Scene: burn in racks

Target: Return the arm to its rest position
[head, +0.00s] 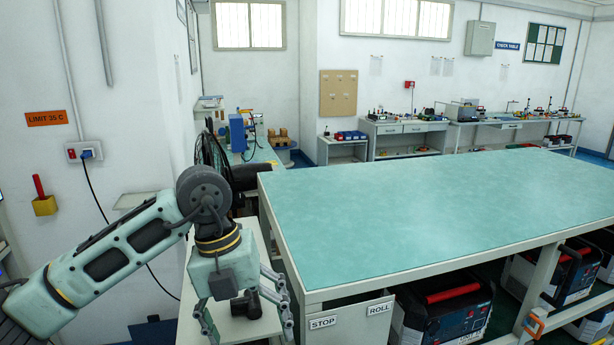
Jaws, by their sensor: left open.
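My left arm (110,255) comes in from the left edge and bends at a dark round joint, with the wrist pointing down. My left gripper (246,318) hangs open over a pale narrow surface, to the left of the large green-topped table (440,205). Its fingers are spread apart with no object clasped between them. A small black item (246,305) shows between the fingers; I cannot tell whether it rests on the surface or belongs to the gripper. My right gripper is not in view.
The large table's top is bare, its near left corner close to my gripper. Black cases with red handles (452,294) stand beneath it. Labels STOP (323,322) and ROLL (380,308) mark its front. A plug and cable (86,153) hang on the left wall. Benches (405,130) line the back.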

